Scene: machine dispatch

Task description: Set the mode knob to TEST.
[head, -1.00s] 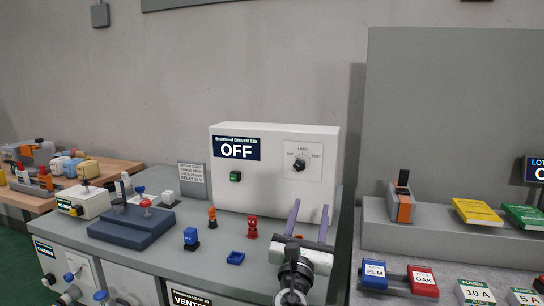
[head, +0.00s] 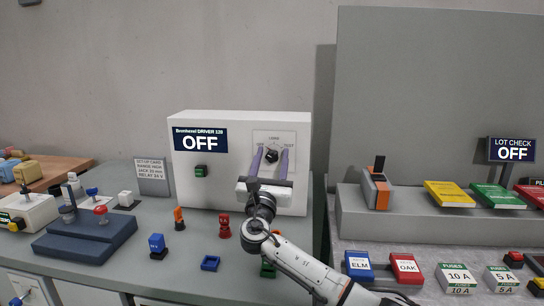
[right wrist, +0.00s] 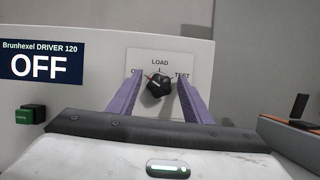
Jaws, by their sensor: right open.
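The mode knob (head: 271,155) is a black knob on a pale dial plate marked OFF, LOAD and TEST, on the front of the white driver box (head: 232,123). In the right wrist view the knob (right wrist: 159,86) has a pale mark on its upper left, toward OFF. My right gripper (head: 269,152) is open in front of the dial. Its two purple fingers show on either side of the knob in the wrist view; I cannot tell whether they touch it. The box's display (head: 200,140) reads OFF. My left gripper is not in view.
A green button (head: 201,171) sits below the display. Red, orange and blue small parts stand on the grey bench in front of the box. A grey shelf with an orange-grey device (head: 377,188) and coloured boxes stands at right.

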